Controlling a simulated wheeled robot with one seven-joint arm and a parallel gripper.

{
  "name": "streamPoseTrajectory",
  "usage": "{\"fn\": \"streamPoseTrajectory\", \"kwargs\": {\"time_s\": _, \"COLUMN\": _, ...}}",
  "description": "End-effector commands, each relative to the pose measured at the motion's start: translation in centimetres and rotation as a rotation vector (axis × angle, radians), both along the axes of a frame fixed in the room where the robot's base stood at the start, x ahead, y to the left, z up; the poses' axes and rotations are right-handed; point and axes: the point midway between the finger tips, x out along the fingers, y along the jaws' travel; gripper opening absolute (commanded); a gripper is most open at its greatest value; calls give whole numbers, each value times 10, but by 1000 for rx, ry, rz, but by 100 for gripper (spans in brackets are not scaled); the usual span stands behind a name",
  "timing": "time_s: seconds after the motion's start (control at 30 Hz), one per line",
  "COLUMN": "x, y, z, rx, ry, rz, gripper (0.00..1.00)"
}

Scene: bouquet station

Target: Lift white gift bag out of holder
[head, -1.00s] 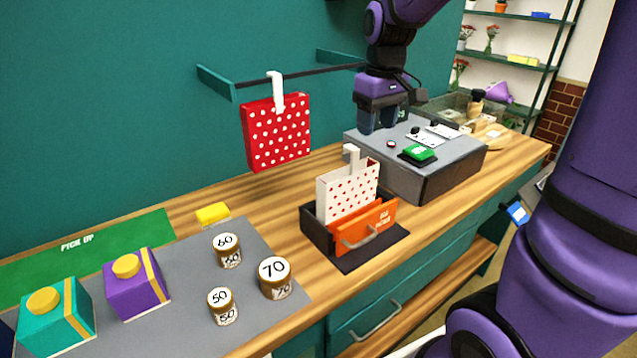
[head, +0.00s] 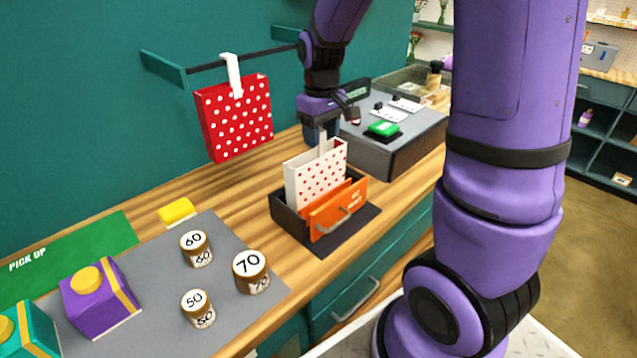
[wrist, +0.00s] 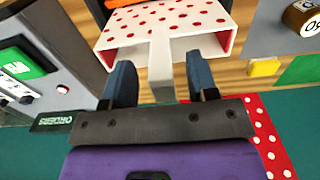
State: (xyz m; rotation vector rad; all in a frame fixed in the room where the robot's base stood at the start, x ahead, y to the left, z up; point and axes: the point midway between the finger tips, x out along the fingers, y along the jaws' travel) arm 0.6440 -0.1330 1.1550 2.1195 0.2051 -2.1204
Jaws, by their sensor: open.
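The white gift bag (head: 317,176) with red dots stands upright in the dark holder (head: 283,215) behind its orange front plate (head: 337,208). A white tab handle (head: 322,142) rises from its top. My gripper (head: 322,140) is above and just behind the bag in the head view, pointing down. In the wrist view, my gripper (wrist: 160,88) is open, with one finger on each side of the white handle (wrist: 161,72). The bag's open top (wrist: 165,40) lies beyond the fingertips. I cannot tell whether either finger touches the handle.
A red dotted bag (head: 236,118) hangs from a wall rail to the left. A grey console (head: 400,140) with a green pad stands to the right. Several round weights, a yellow block (head: 177,211) and a purple box (head: 100,297) sit at the left front.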

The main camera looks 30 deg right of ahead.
Motion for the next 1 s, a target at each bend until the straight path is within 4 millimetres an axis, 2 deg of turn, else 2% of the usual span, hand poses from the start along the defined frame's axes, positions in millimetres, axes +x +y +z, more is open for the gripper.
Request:
{"fn": "streamPoseTrajectory", "kwargs": {"time_s": 0.1, "x": -1, "y": 1, "z": -18, "rx": 0, "ry": 3, "rz": 0, "gripper": 53}}
{"fn": "streamPoseTrajectory", "kwargs": {"time_s": 0.2, "x": -1, "y": 1, "z": -27, "rx": 1, "ry": 1, "rz": 0, "gripper": 53}}
{"fn": "streamPoseTrajectory", "kwargs": {"time_s": 0.5, "x": -1, "y": 1, "z": -30, "rx": 1, "ry": 0, "rz": 0, "gripper": 53}}
{"fn": "streamPoseTrajectory", "kwargs": {"time_s": 0.73, "x": -1, "y": 1, "z": -30, "rx": 1, "ry": 0, "rz": 0, "gripper": 0}}
{"fn": "streamPoseTrajectory", "kwargs": {"time_s": 1.0, "x": -1, "y": 1, "z": -30, "rx": 0, "ry": -1, "rz": 0, "gripper": 0}}
